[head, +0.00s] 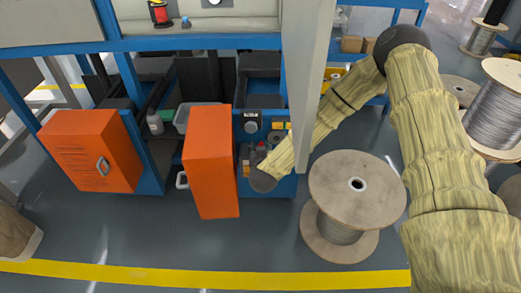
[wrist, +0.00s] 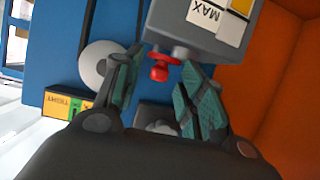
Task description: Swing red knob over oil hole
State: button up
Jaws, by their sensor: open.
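The red knob (wrist: 159,72) shows in the wrist view under a grey box with a "MAX" label (wrist: 203,14). A flat red piece joins it to the box's underside. My gripper (wrist: 163,60) is open, with one dark teal finger left of the knob and one right of it. The knob appears between the fingertips, and I see no clear contact. In the head view my gripper (head: 262,180) is at the blue machine front, and a small red spot there may be the knob. I cannot make out the oil hole in either view.
An orange door (head: 210,160) stands open just left of my gripper; its orange panel (wrist: 288,80) fills the wrist view's right side. A grey post (head: 312,80) and a wooden cable spool (head: 355,190) are close on the right. A pale disc (wrist: 97,65) sits left.

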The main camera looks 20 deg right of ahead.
jog(key=v, duration=1.1)
jog(key=shift+s+r, duration=0.15)
jog(key=shift+s, duration=0.2)
